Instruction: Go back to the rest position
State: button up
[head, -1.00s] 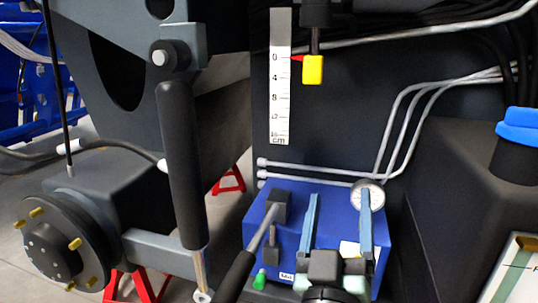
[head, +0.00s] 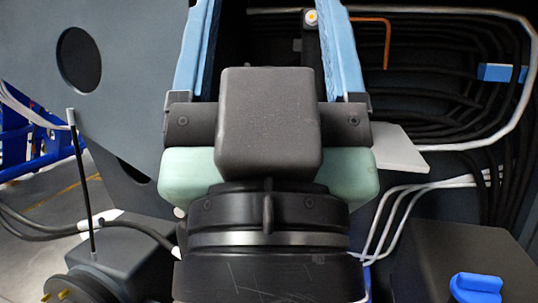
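My gripper (head: 268,38) fills the middle of the head view, close to the camera. Its two blue fingers stand wide apart and point up the picture, with nothing between them in their grasp. A bolt head on a grey bracket (head: 311,20) shows in the gap, farther back. Whether the fingers touch anything cannot be told. My gripper and wrist hide the middle of the chassis behind them, where the blue unit, the scale and the yellow-tipped part are not visible.
Black hoses (head: 450,120) and pale pipes (head: 385,215) run at the right. A blue cap (head: 476,288) sits on a dark housing (head: 462,250) at the lower right. An orange hex-shaped rod (head: 386,40) is at the upper right.

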notch_tip(320, 180, up, 22)
jog(key=p, duration=1.9)
jog(key=shift+f, duration=0.25)
